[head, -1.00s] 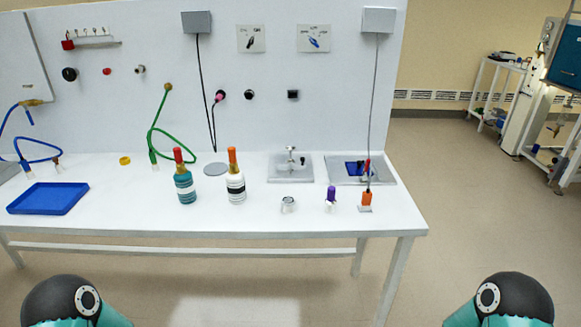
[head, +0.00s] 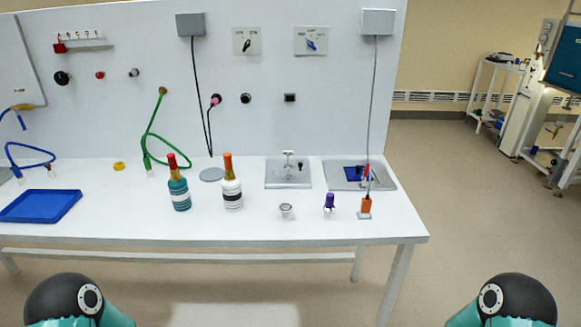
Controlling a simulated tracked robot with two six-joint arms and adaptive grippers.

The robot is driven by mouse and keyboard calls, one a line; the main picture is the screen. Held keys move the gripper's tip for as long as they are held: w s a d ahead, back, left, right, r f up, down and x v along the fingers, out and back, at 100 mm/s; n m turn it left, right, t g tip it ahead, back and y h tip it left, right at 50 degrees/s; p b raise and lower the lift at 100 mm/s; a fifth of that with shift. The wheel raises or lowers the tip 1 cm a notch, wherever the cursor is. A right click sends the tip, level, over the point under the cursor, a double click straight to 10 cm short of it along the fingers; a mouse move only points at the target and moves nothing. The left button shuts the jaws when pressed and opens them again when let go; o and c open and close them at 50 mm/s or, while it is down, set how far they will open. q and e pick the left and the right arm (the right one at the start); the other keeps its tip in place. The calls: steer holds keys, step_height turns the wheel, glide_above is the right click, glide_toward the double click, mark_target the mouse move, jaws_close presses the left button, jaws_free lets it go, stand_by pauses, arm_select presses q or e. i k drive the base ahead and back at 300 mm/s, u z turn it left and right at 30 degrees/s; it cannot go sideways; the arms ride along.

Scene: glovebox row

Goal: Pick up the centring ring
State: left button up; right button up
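No piece is plainly recognisable as the centring ring at this size. A small round silver metal piece (head: 286,211) stands near the front of the white bench, right of the two bottles. A small yellow ring-like piece (head: 119,166) lies at the back left of the bench. I cannot tell whether either is the centring ring. Only rounded dark and teal parts of my two arms show at the bottom corners. Both grippers are out of view.
A teal bottle (head: 179,192) and a white bottle (head: 231,190) stand mid-bench. A purple-topped piece (head: 329,203) and an orange piece (head: 366,206) stand to the right. A blue tray (head: 40,207) lies left. The front strip of bench is clear.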

mark_target(285, 205)
steer(key=z, duration=0.45)
steer(key=i, duration=0.4)
steer(key=u, duration=1.55)
steer(key=k, duration=0.9)
steer(key=z, duration=0.45)
steer(key=i, duration=0.8)
steer(key=z, duration=0.05)
